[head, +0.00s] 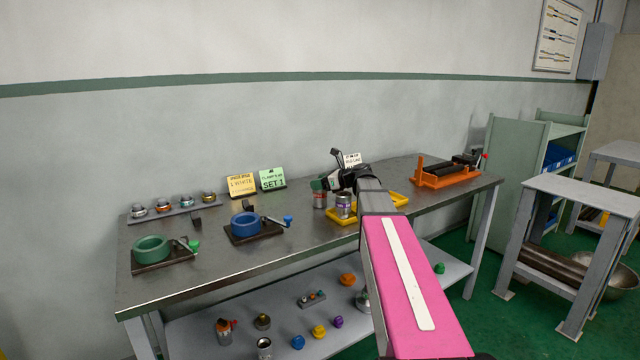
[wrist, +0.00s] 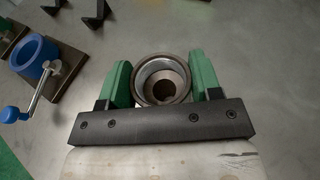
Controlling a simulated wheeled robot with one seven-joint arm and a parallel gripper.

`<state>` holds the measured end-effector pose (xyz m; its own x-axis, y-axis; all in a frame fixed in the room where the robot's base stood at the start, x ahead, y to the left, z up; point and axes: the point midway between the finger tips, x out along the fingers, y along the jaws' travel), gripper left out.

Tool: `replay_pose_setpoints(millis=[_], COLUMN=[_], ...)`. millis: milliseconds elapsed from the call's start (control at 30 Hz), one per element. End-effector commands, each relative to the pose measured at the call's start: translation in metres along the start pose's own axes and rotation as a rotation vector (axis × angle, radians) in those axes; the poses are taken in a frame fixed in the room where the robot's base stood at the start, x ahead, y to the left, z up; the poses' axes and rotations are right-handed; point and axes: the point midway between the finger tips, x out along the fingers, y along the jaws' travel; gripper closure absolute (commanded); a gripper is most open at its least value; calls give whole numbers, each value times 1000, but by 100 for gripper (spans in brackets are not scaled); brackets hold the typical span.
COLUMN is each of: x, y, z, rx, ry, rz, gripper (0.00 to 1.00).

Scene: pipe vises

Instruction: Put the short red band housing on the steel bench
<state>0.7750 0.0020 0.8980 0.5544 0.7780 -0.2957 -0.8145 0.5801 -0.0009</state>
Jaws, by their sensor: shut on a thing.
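My gripper (head: 319,185) is over the back middle of the steel bench (head: 210,275), left of the yellow tray. In the wrist view its green fingers (wrist: 160,82) are shut on a round, hollow metal housing (wrist: 161,69), one on each side. In the head view this housing (head: 320,200) is a short silver cylinder with a reddish band, upright under the fingers. I cannot tell whether its base touches the bench top. A second silver housing (head: 344,206) stands at the yellow tray (head: 399,199), partly behind my arm.
A blue vise (head: 245,224) and a green vise (head: 151,249) stand left on the bench. An orange vise (head: 443,174) is at the right end. Sign cards (head: 271,179) and a strip of small fittings (head: 173,206) line the back. The lower shelf (head: 200,335) holds several loose parts.

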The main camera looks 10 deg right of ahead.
Motion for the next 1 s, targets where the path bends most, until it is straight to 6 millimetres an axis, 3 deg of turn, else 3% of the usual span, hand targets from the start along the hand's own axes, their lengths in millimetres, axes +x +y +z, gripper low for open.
replay_pose_setpoints(millis=[233,267,300,333,700,1000], x=[1,1,1,1,-2,-53], y=[0,0,0,0,0,1], z=[-2,-2,-2,-2,1,0], rx=[1,1,1,1,1,1], ry=[-1,0,0,0,0,-1], rz=[0,0,0,0,0,-4], gripper=[99,35,22,16,16,16])
